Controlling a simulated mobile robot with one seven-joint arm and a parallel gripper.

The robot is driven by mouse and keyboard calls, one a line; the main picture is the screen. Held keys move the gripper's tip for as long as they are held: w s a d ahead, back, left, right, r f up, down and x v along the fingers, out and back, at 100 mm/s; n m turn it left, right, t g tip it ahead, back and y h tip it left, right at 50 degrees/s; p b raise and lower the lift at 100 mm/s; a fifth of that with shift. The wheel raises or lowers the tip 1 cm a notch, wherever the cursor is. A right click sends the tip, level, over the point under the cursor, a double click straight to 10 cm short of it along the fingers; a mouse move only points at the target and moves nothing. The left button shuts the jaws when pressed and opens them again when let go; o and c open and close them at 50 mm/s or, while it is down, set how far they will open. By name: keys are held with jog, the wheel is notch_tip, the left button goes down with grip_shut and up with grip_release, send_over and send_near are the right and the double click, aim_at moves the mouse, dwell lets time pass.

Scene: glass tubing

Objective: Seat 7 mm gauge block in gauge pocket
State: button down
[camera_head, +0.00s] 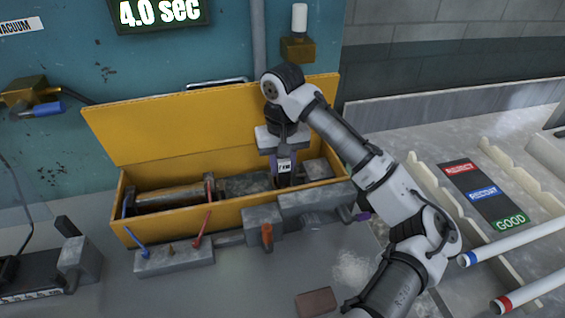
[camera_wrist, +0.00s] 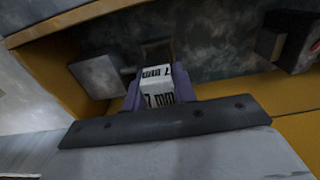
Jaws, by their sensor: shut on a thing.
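My gripper (camera_head: 284,172) reaches down into the open yellow box. It is shut on the gauge block (camera_wrist: 157,88), a pale block marked "7 mm" in black. In the wrist view a small dark square recess (camera_wrist: 157,50), which looks like the gauge pocket, lies just beyond the block. The block hides part of it. I cannot tell whether the block touches the surface below.
The yellow box (camera_head: 190,220) has its lid raised at the back. Inside, a grey block (camera_wrist: 96,75) stands close beside my gripper. A brass-coloured cylinder (camera_head: 170,195) lies further left. Levers on a grey base (camera_head: 175,262) stand in front. White tubes (camera_head: 515,243) lie at right.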

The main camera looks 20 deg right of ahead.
jog(key=shift+f+b, duration=0.65)
jog(key=shift+f, duration=0.7)
jog(key=c, duration=1.1)
grip_release()
jog(key=shift+o, duration=0.2)
notch_tip(320, 180, up, 14)
jog(key=shift+f, duration=0.1)
